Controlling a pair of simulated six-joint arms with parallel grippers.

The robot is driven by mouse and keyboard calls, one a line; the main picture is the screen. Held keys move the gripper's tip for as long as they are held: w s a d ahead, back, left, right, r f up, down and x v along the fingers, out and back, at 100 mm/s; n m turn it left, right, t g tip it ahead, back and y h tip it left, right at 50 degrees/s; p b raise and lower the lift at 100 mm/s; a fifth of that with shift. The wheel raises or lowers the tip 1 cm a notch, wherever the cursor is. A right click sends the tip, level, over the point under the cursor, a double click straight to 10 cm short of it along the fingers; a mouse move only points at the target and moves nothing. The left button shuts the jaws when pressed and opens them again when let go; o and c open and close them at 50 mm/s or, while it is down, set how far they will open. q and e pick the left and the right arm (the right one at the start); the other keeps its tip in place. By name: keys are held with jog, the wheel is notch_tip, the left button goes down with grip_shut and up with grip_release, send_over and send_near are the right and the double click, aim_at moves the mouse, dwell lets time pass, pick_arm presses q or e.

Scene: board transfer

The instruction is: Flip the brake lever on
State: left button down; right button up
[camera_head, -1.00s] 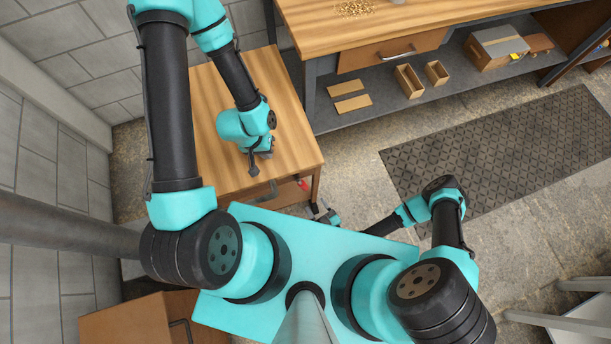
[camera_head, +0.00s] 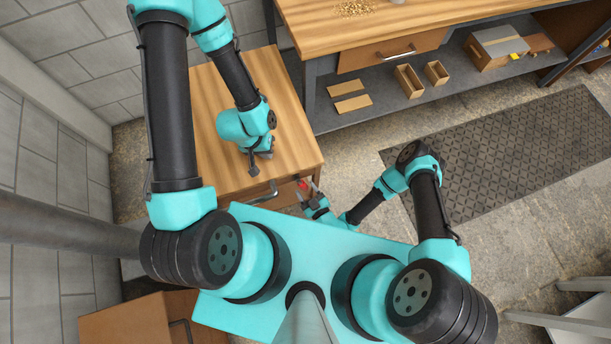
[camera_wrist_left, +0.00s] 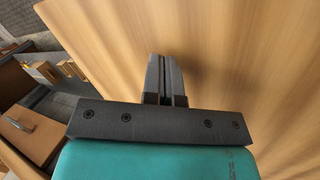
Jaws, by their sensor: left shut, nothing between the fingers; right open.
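A small red part (camera_head: 303,184), probably the brake lever, shows at the front right corner of the wooden cabinet (camera_head: 290,110). It is too small to tell its exact position. My right gripper (camera_head: 309,193) is open, right at the red part in the head view; I cannot tell whether it touches it. My left gripper (camera_head: 254,172) is shut and empty above the cabinet top near its front edge. In the left wrist view its closed fingers (camera_wrist_left: 166,80) point over bare wood.
A drawer handle (camera_head: 262,192) sticks out of the cabinet front. A workbench (camera_head: 340,30) with a lower shelf holding several boxes stands at the back. A dark mat (camera_head: 500,160) lies on the open floor at right. A brown box (camera_head: 135,320) is at lower left.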

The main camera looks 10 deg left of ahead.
jog(key=shift+w+a, duration=0.3)
jog(key=shift+c, duration=0.2)
grip_shut()
dwell(0.3)
